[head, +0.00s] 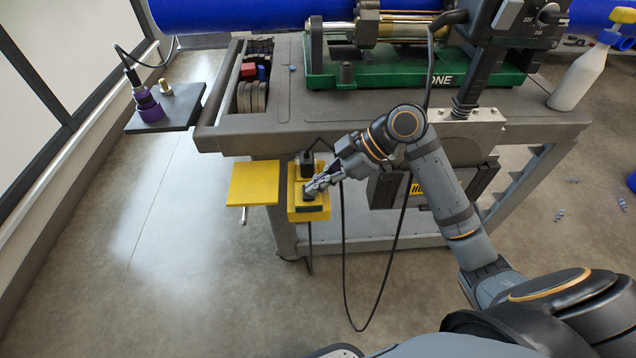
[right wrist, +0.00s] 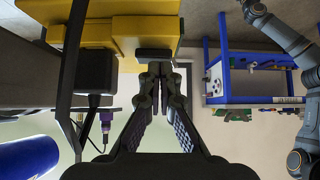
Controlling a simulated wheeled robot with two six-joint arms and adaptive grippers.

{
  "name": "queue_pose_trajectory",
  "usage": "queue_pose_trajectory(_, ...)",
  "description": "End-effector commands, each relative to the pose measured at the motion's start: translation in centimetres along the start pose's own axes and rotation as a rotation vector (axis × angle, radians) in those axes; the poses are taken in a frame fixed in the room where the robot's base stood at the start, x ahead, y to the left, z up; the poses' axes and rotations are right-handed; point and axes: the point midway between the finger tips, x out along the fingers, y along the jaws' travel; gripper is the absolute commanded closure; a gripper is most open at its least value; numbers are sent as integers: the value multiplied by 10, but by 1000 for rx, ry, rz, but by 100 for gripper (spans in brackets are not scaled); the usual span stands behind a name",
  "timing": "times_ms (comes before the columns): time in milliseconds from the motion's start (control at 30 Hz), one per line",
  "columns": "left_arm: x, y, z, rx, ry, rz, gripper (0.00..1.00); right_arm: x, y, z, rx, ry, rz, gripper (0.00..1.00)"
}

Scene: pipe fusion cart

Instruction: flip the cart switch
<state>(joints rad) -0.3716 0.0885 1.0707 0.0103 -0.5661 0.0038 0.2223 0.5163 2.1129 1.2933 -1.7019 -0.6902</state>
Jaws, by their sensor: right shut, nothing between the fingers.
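The cart switch is on a yellow box (head: 309,206) at the front left of the cart, below the worktop. Its yellow cover (head: 253,184) stands open to the left. A black plug (head: 307,163) sits at the box's back. My right gripper (head: 311,190) is shut and empty, with its fingertips at the front of the box. In the right wrist view the shut fingers (right wrist: 161,72) point at the dark switch part (right wrist: 153,54) on the yellow box (right wrist: 135,25). Whether they touch it I cannot tell. The switch's position is not clear. My left gripper is not in view.
The grey cart (head: 400,130) carries a green fusion machine (head: 410,75) and a blue pipe (head: 240,14). A black cable (head: 345,270) hangs in a loop below the box. A side shelf (head: 178,112) juts out left. A white bottle (head: 580,78) stands at the right.

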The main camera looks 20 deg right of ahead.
Motion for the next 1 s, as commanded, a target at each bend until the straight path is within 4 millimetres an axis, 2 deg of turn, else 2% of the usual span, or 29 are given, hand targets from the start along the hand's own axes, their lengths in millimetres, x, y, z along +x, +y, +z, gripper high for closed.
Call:
queue_pose_trajectory(133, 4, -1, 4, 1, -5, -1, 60, 3, -1, 4, -15, -1, 16, 100)
queue_pose_trajectory(200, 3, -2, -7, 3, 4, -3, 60, 8, -4, 10, -56, -4, 55, 100)
queue_pose_trajectory(467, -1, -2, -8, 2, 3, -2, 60, 4, -2, 6, -46, -3, 49, 100)
queue_pose_trajectory(800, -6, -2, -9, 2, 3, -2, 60, 2, 13, 5, -44, -4, 51, 100)
queue_pose_trajectory(1000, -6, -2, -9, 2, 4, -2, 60, 3, 14, 5, -45, -6, 51, 100)
